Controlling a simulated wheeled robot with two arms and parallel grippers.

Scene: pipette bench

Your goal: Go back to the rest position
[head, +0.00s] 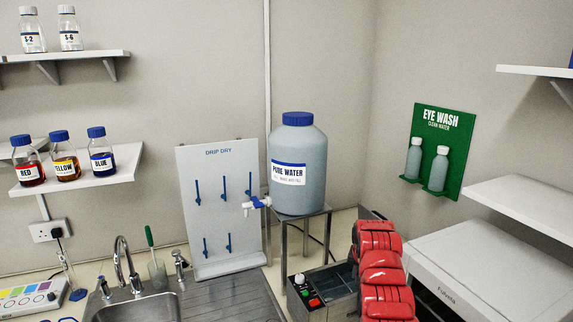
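No gripper shows clearly in the head view. A red jointed arm link that looks like mine rises from the bottom edge, right of centre, in front of the bench. No gripper fingers can be made out at its end. Nothing of my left arm shows. The pure water container (298,150), with a blue cap and a tap, stands on a metal stand (284,222). The drip dry board (219,215) stands to its left with empty blue pegs.
A sink (135,310) with a tap (127,264) is at lower left. A grey box with buttons (322,290) sits close beside the red arm. A white machine (490,265) and a shelf (525,208) are at right. Bottles stand on left shelves (90,187).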

